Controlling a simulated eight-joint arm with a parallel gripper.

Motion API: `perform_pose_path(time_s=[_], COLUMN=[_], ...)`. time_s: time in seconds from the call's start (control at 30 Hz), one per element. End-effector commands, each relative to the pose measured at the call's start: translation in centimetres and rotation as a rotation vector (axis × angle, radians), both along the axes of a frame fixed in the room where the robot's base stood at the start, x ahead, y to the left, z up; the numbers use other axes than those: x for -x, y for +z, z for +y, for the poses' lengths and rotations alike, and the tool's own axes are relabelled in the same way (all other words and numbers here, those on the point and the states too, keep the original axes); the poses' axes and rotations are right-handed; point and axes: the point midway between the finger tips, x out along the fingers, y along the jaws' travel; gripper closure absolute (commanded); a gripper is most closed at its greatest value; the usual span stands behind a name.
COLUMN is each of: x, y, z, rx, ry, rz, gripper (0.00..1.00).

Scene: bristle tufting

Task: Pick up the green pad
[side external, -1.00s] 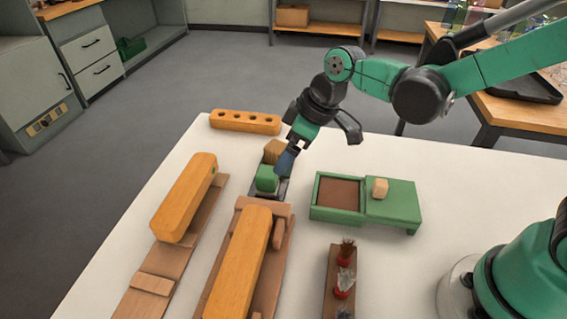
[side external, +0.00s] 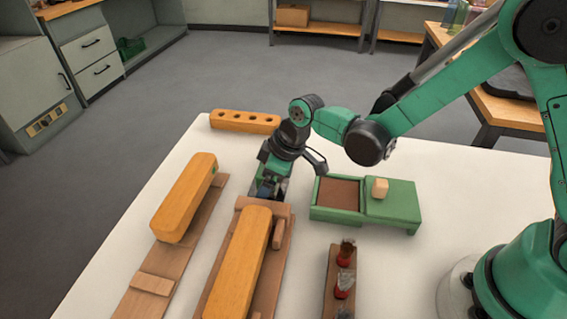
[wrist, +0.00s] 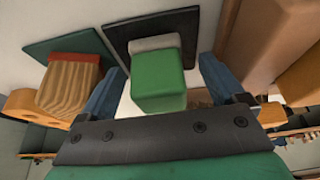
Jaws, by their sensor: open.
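The green pad (wrist: 158,78) is a green block with a grey strip on its far side, resting at a dark square plate (wrist: 120,32) in the wrist view. My gripper (wrist: 161,66) is open, with one blue finger to the left of the pad and the other to the right. A gap shows on the left side; contact on the right is hard to tell. In the side view my gripper (side external: 268,190) is low over the pad's place and hides the pad.
A holed orange bar (side external: 245,122) lies behind. Long orange handles (side external: 185,197) lie on wooden boards in front. A green tray (side external: 340,195) sits to the right.

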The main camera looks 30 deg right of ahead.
Motion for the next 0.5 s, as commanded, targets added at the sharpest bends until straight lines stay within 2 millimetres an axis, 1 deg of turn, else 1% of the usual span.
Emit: perform_pose_path(time_s=[0.13, 0.17, 0.2, 0.27, 0.3, 0.37, 0.4, 0.47, 0.5], x=[0.00, 0.00, 0.01, 0.01, 0.01, 0.01, 0.01, 0.01, 0.01], y=[0.01, 0.01, 0.02, 0.02, 0.02, 0.02, 0.03, 0.03, 0.03], z=[0.00, 0.00, -0.01, -0.01, -0.01, -0.01, -0.01, -0.01, -0.01], rx=[0.000, 0.000, 0.000, 0.000, 0.000, 0.000, 0.000, 0.000, 0.000], ry=[0.000, 0.000, 0.000, 0.000, 0.000, 0.000, 0.000, 0.000, 0.000], rz=[0.000, 0.000, 0.000, 0.000, 0.000, 0.000, 0.000, 0.000, 0.000], gripper=[0.11, 0.13, 0.25, 0.42, 0.53, 0.70, 0.82, 0.99, 1.00])
